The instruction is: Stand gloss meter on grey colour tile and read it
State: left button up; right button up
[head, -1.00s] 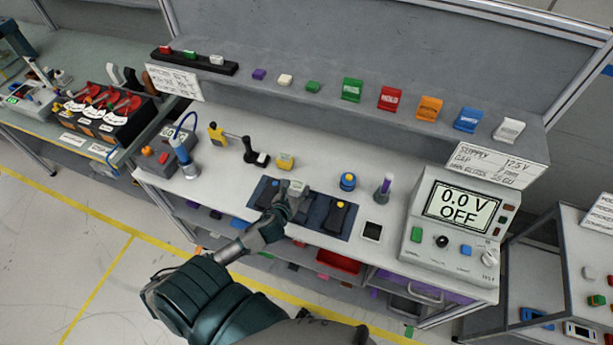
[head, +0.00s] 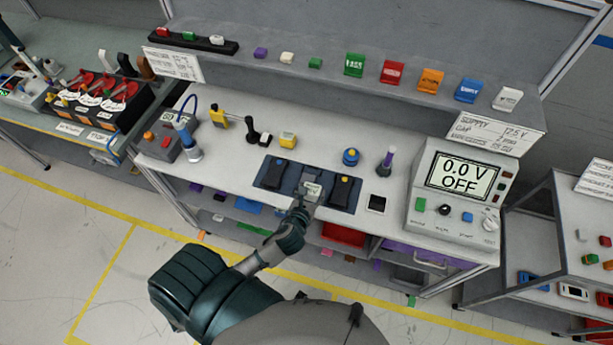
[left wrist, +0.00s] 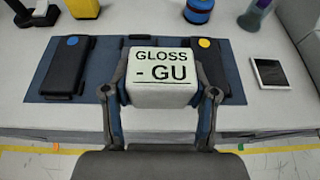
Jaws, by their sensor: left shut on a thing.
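The gloss meter (left wrist: 162,78) is a pale grey box whose top display reads "GLOSS - GU". My left gripper (left wrist: 162,98) is shut on it, one finger on each side. In the head view the meter (head: 313,189) is over the blue mat (head: 300,193), between two dark blocks. Whether it is raised or touching the mat is hard to tell. I cannot tell whether this is the grey colour tile. My right gripper is not in view.
The dark blocks carry a blue dot (head: 281,172) and a yellow dot (head: 344,192). A blue-topped pot (head: 350,158) and a purple-handled tool (head: 386,163) stand behind the tile. The power supply (head: 454,190) is to the right, showing 0.0 V OFF.

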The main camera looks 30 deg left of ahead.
aim_at(307, 176)
pick_arm(q)
jog(key=w+a, duration=0.1)
jog(key=w, duration=0.1)
jog(key=w+a, duration=0.2)
jog(key=shift+w+f, duration=0.1)
jog(key=shift+w, duration=0.05)
jog(key=w+a, duration=0.2)
jog(key=a, duration=0.1)
jog(key=shift+w+f+p, duration=0.25)
jog(key=shift+w+p, duration=0.1)
jog(key=shift+w, duration=0.05)
notch_tip(307, 176, down, 3)
jog(key=shift+a+f, duration=0.1)
jog(key=shift+f, duration=0.3)
jog(key=shift+d, duration=0.35)
jog(key=o, duration=1.3)
jog(key=shift+a, duration=0.15)
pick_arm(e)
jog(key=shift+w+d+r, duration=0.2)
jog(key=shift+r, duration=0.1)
pick_arm(q)
jog(key=shift+a, duration=0.1)
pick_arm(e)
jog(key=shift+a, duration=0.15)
